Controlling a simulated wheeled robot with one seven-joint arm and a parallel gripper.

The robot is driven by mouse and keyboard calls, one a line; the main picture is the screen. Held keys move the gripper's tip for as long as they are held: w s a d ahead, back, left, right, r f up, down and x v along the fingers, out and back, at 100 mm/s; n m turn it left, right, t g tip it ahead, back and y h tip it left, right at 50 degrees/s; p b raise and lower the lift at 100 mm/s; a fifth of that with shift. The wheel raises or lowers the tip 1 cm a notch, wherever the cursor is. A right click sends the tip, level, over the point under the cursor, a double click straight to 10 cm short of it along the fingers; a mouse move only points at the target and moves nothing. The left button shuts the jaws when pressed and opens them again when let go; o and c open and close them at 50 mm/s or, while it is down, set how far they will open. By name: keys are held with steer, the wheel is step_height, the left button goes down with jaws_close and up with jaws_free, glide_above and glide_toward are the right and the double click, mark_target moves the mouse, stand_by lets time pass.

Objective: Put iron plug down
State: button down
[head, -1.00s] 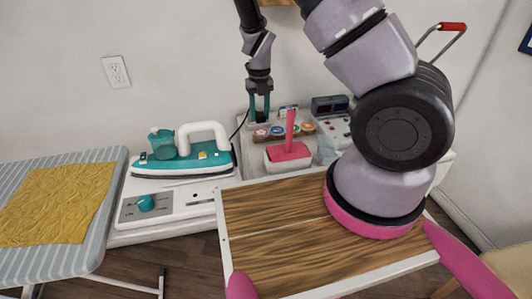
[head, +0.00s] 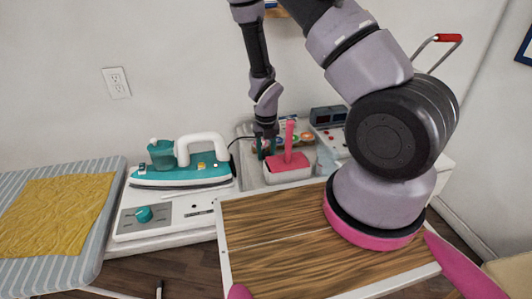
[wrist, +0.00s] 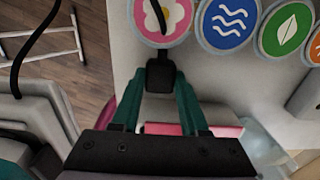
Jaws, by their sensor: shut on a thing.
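My gripper (head: 266,150) is low over the back of the white cabinet top, beside and behind a pink-handled container. In the wrist view its teal fingers (wrist: 160,82) are shut on the black iron plug (wrist: 160,74). The plug's dark cord runs up across a pink flower disc (wrist: 162,18). I cannot tell whether the plug touches the surface. The teal and white iron (head: 180,170) rests on its base to the left of my gripper. In the head view the plug is hidden.
A wall outlet (head: 116,82) is at the upper left. The pink container (head: 288,165) stands close to my gripper. Discs with waves (wrist: 228,20) and a leaf (wrist: 287,28) lie nearby. A wooden board (head: 280,235) is in front, an ironing board (head: 85,255) at left.

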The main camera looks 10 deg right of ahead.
mark_target(266, 154)
steer(key=shift+f, duration=0.6)
steer(key=shift+c, duration=2.1)
jaws_free()
step_height(266, 154, up, 13)
steer(key=shift+r, duration=0.15)
